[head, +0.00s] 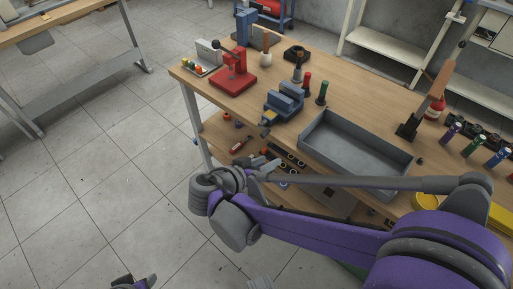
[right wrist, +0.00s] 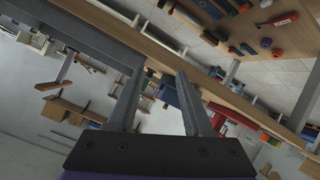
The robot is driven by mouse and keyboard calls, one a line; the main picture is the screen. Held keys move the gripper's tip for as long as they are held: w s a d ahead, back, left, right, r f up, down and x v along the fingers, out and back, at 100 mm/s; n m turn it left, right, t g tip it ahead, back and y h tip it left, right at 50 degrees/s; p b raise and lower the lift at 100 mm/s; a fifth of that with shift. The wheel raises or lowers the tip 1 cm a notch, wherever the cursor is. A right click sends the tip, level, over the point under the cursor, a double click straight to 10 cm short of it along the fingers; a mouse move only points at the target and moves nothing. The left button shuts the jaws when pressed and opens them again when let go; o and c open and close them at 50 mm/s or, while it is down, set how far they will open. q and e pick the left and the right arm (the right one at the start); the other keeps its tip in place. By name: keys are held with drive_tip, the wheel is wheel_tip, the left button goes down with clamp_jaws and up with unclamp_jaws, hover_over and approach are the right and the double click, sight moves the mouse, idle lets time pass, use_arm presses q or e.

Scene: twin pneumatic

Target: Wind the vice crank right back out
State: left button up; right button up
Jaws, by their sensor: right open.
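The blue and grey vice (head: 284,102) stands at the front edge of the wooden workbench (head: 345,95) in the head view. Its crank (head: 266,129) points out over the front edge, small and dark, so its exact setting is hard to read. My right gripper (head: 264,168) is open and empty, in front of the bench and nearer to me than the crank, apart from it. In the right wrist view the open fingers (right wrist: 160,100) have a blue part between them that I cannot identify surely. A dark and purple part of mine, probably my left gripper (head: 135,283), shows at the bottom edge.
A grey tray (head: 355,150) sits right of the vice, with a red press (head: 234,75) to its left. Green and red-handled tools stand behind the vice. A lower shelf (head: 222,138) holds several small tools. The floor left of the bench is clear.

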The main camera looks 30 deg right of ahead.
sight(262, 137)
drive_tip(key=w+a+f+m+t+h+b, duration=0.1)
drive_tip(key=w+a+m+t+h+b, duration=0.1)
drive_tip(key=w+a+m+h+b, duration=0.35)
use_arm(q)
wheel_tip(262, 137, down, 7)
drive_tip(key=shift+w+a+p, duration=0.15)
drive_tip(key=shift+w+p, duration=0.1)
drive_tip(key=shift+p, duration=0.15)
use_arm(e)
drive_tip(key=shift+y, duration=0.35)
drive_tip(key=x, duration=0.9)
drive_tip(key=shift+w+d+r, duration=0.1)
drive_tip(key=shift+r, duration=0.05)
use_arm(q)
drive_tip(key=shift+f, duration=0.1)
use_arm(e)
clamp_jaws()
